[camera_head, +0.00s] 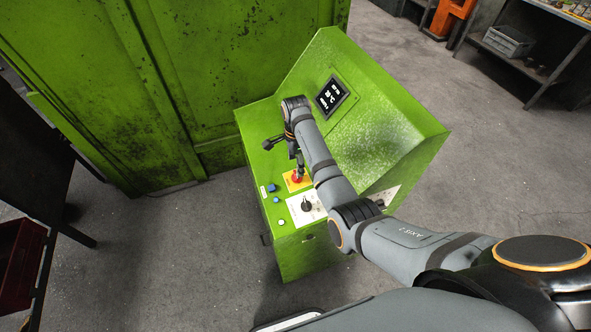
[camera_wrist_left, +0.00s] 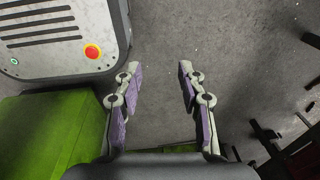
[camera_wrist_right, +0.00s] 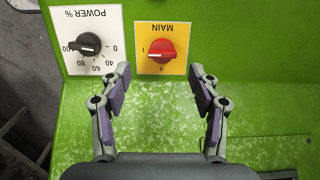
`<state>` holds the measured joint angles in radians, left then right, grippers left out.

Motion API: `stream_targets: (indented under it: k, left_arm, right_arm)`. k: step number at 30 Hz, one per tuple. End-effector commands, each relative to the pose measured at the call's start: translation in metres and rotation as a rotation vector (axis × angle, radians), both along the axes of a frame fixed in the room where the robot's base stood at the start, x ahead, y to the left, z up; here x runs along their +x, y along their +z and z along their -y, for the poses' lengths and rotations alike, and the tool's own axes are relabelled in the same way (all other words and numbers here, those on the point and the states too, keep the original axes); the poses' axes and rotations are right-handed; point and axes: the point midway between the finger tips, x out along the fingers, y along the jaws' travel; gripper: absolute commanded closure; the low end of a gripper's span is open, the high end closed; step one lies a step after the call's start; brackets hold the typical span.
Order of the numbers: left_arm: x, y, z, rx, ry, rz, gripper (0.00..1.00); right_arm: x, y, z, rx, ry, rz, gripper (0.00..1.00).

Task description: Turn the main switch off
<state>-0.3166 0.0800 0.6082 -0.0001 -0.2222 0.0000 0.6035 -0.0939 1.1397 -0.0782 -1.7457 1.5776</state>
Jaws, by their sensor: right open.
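The main switch (camera_wrist_right: 161,50) is a red rotary knob on a yellow plate labelled MAIN, seen upside down in the right wrist view. Its handle lies level, with its white mark towards the I; the 0 is below it. In the head view the switch (camera_head: 297,179) is a small red spot on the green console (camera_head: 290,255). My right gripper (camera_wrist_right: 160,75) is open and empty, its fingertips either side of the plate's near edge, apart from the knob. In the head view it (camera_head: 299,165) hangs over the switch. My left gripper (camera_wrist_left: 158,70) is open and empty above the floor.
A black POWER % dial (camera_wrist_right: 88,45) on a white plate sits beside the switch. Several small buttons, one a blue button (camera_head: 272,188), line the console's left edge. A display (camera_head: 332,97) is on the sloped panel. A green cabinet (camera_head: 130,80) stands behind.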

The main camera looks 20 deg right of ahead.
Motion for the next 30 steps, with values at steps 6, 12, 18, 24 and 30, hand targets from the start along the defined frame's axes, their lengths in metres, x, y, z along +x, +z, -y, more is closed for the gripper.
stream_targets:
  k: [6, 12, 18, 24, 30]
  left_arm:
    - [0.013, 0.002, 0.0, -0.001, 0.0, 0.018, 0.6]
    - [0.034, 0.004, 0.0, 0.0, -0.002, 0.052, 0.6]
    - [0.025, 0.003, 0.0, 0.0, -0.002, 0.038, 0.6]
    - [0.019, 0.002, 0.0, 0.0, -0.001, 0.029, 0.6]
    - [0.019, 0.002, 0.0, 0.0, -0.001, 0.029, 0.6]
  right_arm:
    - [0.0, -0.04, 0.0, 0.0, 0.001, -0.001, 0.38]
    - [0.0, -0.053, 0.0, 0.0, 0.001, 0.0, 0.38]
    - [0.0, -0.053, 0.0, 0.0, 0.001, 0.001, 0.38]
    - [0.0, -0.053, 0.0, 0.0, 0.001, 0.001, 0.62]
    - [0.0, -0.053, 0.0, 0.0, 0.001, 0.0, 0.89]
